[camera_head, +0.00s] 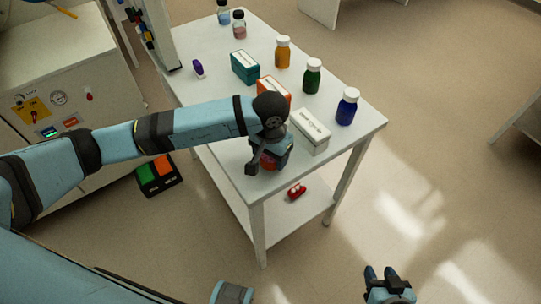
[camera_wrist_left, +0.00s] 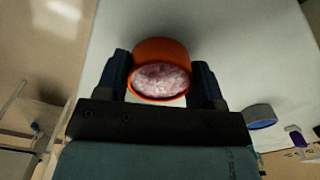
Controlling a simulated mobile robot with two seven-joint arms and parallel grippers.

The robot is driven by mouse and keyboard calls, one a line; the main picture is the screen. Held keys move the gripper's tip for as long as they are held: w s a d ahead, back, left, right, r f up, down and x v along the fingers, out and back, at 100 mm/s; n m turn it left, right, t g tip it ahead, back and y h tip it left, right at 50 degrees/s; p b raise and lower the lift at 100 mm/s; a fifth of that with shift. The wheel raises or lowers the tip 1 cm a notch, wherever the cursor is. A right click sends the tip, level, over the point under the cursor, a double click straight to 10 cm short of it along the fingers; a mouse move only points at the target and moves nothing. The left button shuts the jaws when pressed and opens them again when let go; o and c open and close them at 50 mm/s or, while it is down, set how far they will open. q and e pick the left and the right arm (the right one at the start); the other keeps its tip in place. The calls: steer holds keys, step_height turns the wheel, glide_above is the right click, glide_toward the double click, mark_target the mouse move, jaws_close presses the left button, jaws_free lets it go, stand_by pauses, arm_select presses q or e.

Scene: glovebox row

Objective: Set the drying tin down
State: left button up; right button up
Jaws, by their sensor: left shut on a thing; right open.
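The drying tin, an orange-red round tin (camera_wrist_left: 160,50) with an open top full of pinkish grains, sits between both fingers of my left gripper (camera_wrist_left: 160,78) in the left wrist view. In the head view my left gripper (camera_head: 268,160) is shut on it at the near left part of the white table (camera_head: 225,60). The arm and wrist hide much of the tin there. I cannot tell whether its base touches the tabletop. My right gripper (camera_head: 385,278) is open and empty, low at the bottom right, away from the table.
A white box (camera_head: 312,132) stands just right of my left gripper, with an orange box (camera_head: 275,86) and teal box (camera_head: 244,67) behind. Blue (camera_head: 347,107), green (camera_head: 312,77) and amber (camera_head: 282,52) bottles line the right side. A red item (camera_head: 297,191) lies on the lower shelf.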

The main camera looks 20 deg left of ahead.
arm_select(q)
steer(key=shift+f, duration=0.4)
steer(key=shift+f+b, duration=0.25)
steer(key=shift+b, duration=0.05)
steer(key=o, duration=0.9)
steer(key=shift+r, duration=0.1)
steer(key=shift+o, duration=0.2)
steer(key=shift+r, duration=0.1)
